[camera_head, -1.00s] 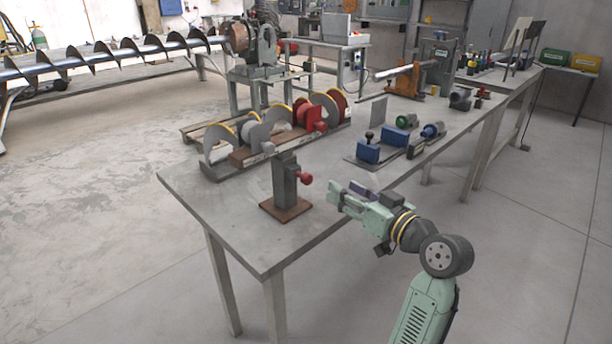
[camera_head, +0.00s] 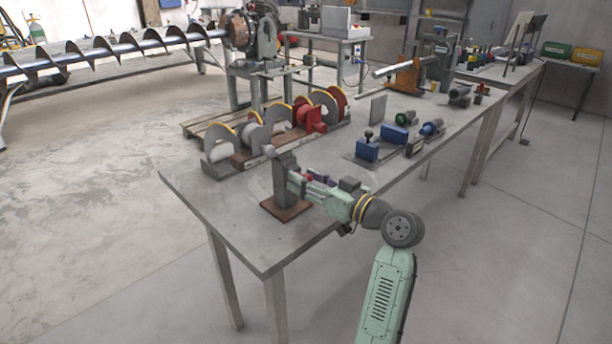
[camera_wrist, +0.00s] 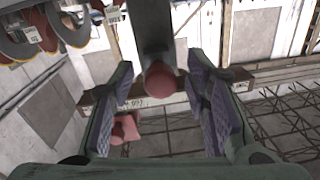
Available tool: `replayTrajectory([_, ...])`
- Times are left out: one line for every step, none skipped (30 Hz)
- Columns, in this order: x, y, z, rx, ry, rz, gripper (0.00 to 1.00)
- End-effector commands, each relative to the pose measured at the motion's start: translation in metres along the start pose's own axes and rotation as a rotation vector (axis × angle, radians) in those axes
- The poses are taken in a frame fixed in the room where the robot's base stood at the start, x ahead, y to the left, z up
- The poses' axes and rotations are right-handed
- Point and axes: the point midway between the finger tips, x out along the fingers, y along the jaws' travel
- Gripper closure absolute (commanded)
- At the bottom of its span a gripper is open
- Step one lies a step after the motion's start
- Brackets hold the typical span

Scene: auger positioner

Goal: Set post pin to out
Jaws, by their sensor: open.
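The grey post (camera_head: 284,172) stands upright on a brown base plate (camera_head: 284,208) near the front left corner of the workbench. My gripper (camera_head: 297,183) is at the post's right side, with its fingers reaching toward it. In the wrist view, the pin's round red knob (camera_wrist: 160,80) sits between my two open fingers, in front of the dark post (camera_wrist: 151,28). A gap shows on each side of the knob, so the fingers look apart from it. In the head view my gripper mostly hides the knob.
Grey and red auger discs (camera_head: 250,133) stand on a board behind the post. Blue blocks (camera_head: 368,151) and a grey plate (camera_head: 378,109) are farther along the bench. In the wrist view, another red part (camera_wrist: 125,128) shows by the left finger. The bench front (camera_head: 235,225) is clear.

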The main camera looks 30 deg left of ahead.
Motion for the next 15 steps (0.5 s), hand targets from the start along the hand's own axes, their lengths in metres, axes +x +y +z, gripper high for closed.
replayTrajectory([0.0027,-0.0003,-0.0005,0.000,0.000,0.000,0.57])
replayTrajectory([0.0037,-0.0003,-0.0004,-0.001,0.000,0.000,0.57])
replayTrajectory([0.0045,-0.0003,-0.0002,-0.001,0.000,0.000,0.57])
replayTrajectory([0.0048,-0.0003,-0.0001,-0.001,0.000,0.000,0.57])
replayTrajectory([0.0050,-0.0003,0.0000,-0.001,0.000,0.000,0.57])
replayTrajectory([0.0049,-0.0003,0.0000,-0.001,0.000,0.000,0.57])
replayTrajectory([0.0049,-0.0003,0.0001,-0.001,0.000,0.000,0.57])
replayTrajectory([0.0048,-0.0003,0.0001,-0.001,0.000,0.000,0.57])
replayTrajectory([0.0047,-0.0002,0.0001,-0.001,0.000,0.000,0.57])
replayTrajectory([0.0047,-0.0003,0.0001,-0.001,0.000,0.000,0.57])
replayTrajectory([0.0047,-0.0003,0.0001,-0.001,0.000,0.000,0.59])
replayTrajectory([0.0046,-0.0003,0.0000,-0.001,0.000,0.000,0.62])
replayTrajectory([0.0046,-0.0003,0.0000,-0.001,0.000,0.000,0.64])
replayTrajectory([0.0046,-0.0003,0.0000,-0.001,0.000,0.000,0.66])
replayTrajectory([0.0045,-0.0003,0.0000,-0.001,0.000,0.000,0.68])
